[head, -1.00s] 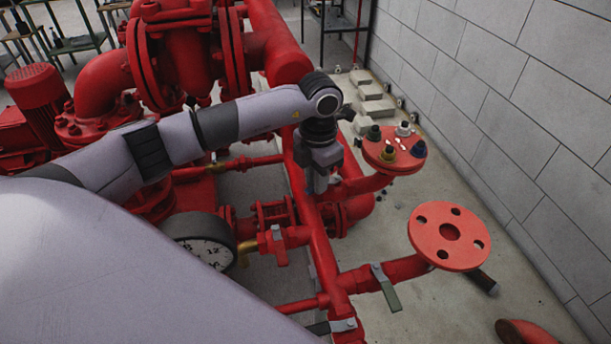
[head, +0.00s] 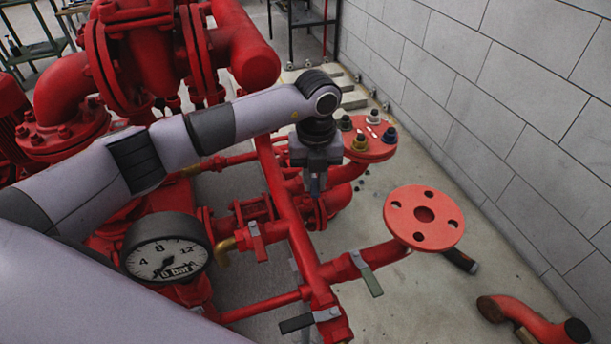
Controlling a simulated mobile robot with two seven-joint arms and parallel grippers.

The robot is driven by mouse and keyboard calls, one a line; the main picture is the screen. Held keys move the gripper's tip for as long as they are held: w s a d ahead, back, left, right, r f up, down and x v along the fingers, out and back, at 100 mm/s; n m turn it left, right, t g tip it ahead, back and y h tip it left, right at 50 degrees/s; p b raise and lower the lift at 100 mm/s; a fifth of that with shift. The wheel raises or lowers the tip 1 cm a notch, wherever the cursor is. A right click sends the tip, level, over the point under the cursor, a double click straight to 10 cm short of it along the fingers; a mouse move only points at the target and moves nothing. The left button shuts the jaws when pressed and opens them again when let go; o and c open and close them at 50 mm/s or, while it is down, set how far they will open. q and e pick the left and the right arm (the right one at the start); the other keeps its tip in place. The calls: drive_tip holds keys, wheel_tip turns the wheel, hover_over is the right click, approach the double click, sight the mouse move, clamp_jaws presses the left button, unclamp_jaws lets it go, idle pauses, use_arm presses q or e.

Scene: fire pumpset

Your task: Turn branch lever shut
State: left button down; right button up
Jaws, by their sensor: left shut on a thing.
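My left gripper (head: 315,187) points down above the red pipework, left of the flange with nuts. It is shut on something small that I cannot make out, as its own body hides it. Several valve levers show. One with a green handle (head: 367,274) sits on the side branch to the holed flange and slants across that pipe. One with a black handle (head: 297,324) is at the bottom of the pipe. One with a red handle (head: 258,243) hangs near the gauge. I cannot tell which is the branch lever. My right gripper is out of view.
A pressure gauge (head: 166,247) stands at the lower left. A holed red flange (head: 424,217) and a flange with several nuts (head: 372,149) stand at the right. A loose red pipe (head: 530,318) lies on the floor. A block wall (head: 500,120) bounds the right.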

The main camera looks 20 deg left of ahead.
use_arm(q)
drive_tip(key=shift+w+d+r+n, duration=0.1)
drive_tip(key=shift+w+d+n, duration=0.2)
drive_tip(key=shift+n, duration=0.45)
drive_tip(key=shift+w+d+n, duration=0.2)
drive_tip(key=shift+d+n, duration=0.1)
drive_tip(key=shift+n, duration=0.45)
drive_tip(key=c, duration=1)
unclamp_jaws()
drive_tip(key=shift+r+b, duration=0.4)
drive_tip(key=shift+r, duration=3.2)
